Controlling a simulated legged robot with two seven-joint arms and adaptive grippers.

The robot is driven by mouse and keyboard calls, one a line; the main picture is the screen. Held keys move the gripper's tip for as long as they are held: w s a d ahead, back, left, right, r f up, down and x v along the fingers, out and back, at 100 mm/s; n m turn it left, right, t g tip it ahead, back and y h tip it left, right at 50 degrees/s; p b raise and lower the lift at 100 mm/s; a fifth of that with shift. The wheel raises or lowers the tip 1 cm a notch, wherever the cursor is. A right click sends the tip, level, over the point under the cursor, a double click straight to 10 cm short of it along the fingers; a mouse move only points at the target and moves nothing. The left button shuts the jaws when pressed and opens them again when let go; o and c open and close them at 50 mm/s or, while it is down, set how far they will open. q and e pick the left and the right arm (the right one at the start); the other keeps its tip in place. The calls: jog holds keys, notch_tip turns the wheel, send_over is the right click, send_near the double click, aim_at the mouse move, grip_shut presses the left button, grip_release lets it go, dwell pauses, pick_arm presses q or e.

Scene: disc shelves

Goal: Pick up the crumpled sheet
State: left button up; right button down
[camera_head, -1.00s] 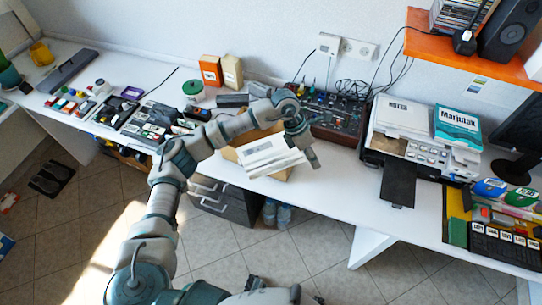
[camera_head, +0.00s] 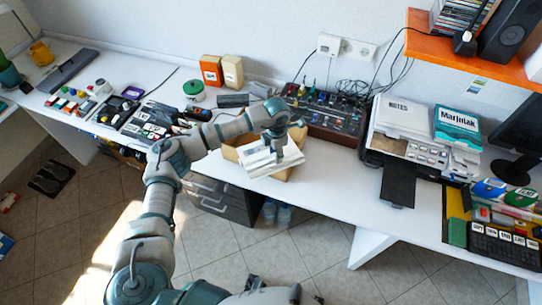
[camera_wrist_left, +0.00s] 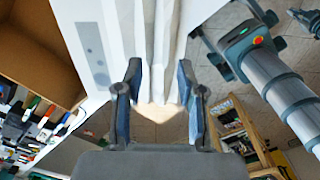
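The crumpled sheet (camera_head: 257,160) is white and creased. In the head view it lies at the front edge of the desk, by the cardboard box, partly hidden by my left gripper (camera_head: 277,150). In the left wrist view the folds of the sheet (camera_wrist_left: 158,50) run down between the fingers of my left gripper (camera_wrist_left: 159,100). The fingers are apart, one on each side of the folds, with gaps beside the sheet's lower end. I cannot tell whether they touch it. My right gripper is not in view.
The open cardboard box (camera_head: 230,153) is around the sheet's place. A mixer panel (camera_head: 333,120) stands behind to the right, and a printer (camera_head: 402,135) farther right. A green-lidded jar (camera_head: 194,90) is behind my arm. The desk between box and printer is clear.

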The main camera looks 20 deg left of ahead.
pick_arm(q)
jog(key=f, duration=0.5)
jog(key=shift+s+d+f, duration=0.1)
jog(key=shift+s+d, duration=0.05)
jog(key=shift+d, duration=0.05)
grip_shut()
